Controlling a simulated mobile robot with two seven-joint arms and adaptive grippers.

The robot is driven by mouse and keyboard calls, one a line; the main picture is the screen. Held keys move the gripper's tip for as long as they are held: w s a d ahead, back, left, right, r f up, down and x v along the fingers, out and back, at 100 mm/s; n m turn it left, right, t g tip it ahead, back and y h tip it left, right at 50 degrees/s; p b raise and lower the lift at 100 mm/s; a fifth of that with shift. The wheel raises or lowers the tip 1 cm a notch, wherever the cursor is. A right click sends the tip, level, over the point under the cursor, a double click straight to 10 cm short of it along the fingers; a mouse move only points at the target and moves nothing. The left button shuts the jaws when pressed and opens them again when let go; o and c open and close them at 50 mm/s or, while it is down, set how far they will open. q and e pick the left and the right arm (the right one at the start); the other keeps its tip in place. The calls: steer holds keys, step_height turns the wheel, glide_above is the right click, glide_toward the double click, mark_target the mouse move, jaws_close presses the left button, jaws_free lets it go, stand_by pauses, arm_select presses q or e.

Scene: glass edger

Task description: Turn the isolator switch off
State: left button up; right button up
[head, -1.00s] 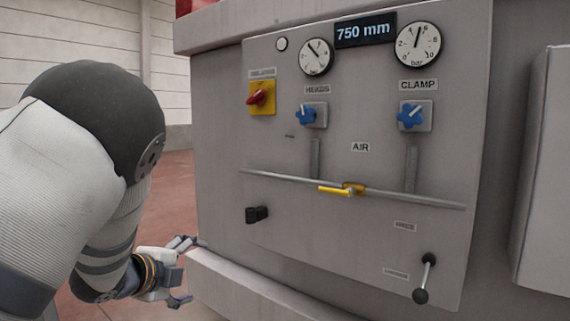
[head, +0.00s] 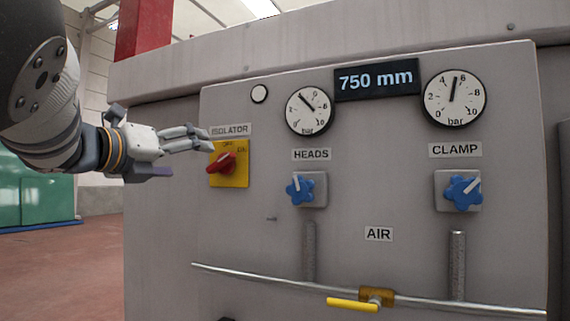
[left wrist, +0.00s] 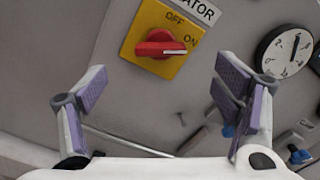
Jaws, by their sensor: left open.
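The isolator switch is a red rotary knob (head: 221,164) on a yellow plate (head: 240,178) at the panel's upper left, under the ISOLATOR label (head: 231,130). In the left wrist view the red knob (left wrist: 160,48) has its white-marked end pointing right, toward the ON side; OFF is printed above it. My left gripper (head: 200,140) is open and empty, just left of the switch in the head view. In the left wrist view its two fingers (left wrist: 165,95) stand apart, with the knob beyond and between them. A gap to the knob appears to remain. My right gripper is not in view.
The grey panel (head: 270,240) also holds two gauges, a 750 mm display (head: 377,79), blue HEADS (head: 299,190) and CLAMP (head: 462,193) knobs, and a pipe with a yellow-handled valve (head: 353,304). Open floor (head: 60,270) lies to the left.

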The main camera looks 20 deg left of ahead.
mark_target(216, 161)
arm_select(q)
steer(key=w, duration=0.7)
steer(key=w+d, duration=0.1)
steer(key=w, duration=0.3)
steer(key=shift+f, duration=0.1)
steer(key=c, duration=1.2)
